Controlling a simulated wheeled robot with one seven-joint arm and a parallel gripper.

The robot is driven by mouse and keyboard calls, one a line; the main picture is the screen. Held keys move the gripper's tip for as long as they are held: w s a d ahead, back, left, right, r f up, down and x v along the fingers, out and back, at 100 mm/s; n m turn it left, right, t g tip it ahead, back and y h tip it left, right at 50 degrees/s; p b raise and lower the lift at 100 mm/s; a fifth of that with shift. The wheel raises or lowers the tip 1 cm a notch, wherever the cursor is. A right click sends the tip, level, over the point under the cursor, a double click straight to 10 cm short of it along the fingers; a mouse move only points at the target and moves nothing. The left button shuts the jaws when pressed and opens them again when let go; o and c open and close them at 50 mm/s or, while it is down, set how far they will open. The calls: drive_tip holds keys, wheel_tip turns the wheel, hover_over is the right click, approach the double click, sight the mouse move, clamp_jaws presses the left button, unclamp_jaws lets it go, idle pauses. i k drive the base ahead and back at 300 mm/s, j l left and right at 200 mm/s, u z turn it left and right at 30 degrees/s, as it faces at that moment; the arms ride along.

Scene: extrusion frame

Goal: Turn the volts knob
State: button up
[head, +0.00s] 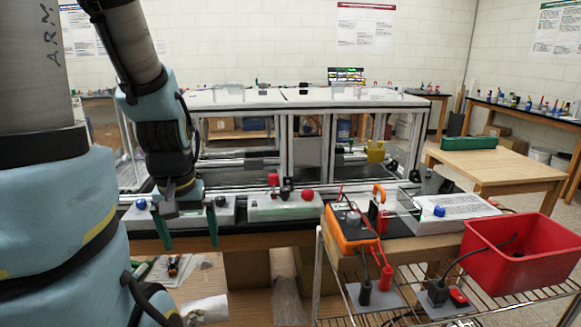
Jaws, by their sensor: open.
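An orange meter (350,231) leans on the wire rack at centre right, with a grey round dial (353,217) on its dark face. No label is legible, so I cannot tell for certain which is the volts knob. My gripper (188,229) points down with its two green fingers apart and nothing between them. It is in front of the left white box, well left of the orange meter, and covers the box's middle.
A white box with red knobs (284,206) sits between my gripper and the meter. Red and black leads (374,243) hang from the meter. A red bin (525,255) stands on the wire rack (430,300) at right. The extrusion frame (284,150) rises behind the boxes.

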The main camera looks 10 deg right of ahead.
sight(439, 212)
drive_tip(key=l+u, duration=0.1)
drive_tip(key=u, duration=0.45)
drive_tip(key=k+l+u, duration=0.25)
drive_tip(key=u, duration=0.2)
drive_tip(key=k+l+u, duration=0.5)
drive_tip(key=k, duration=0.3)
drive_tip(key=k+l, duration=0.3)
drive_tip(key=k+u, duration=0.05)
drive_tip(key=k, duration=0.05)
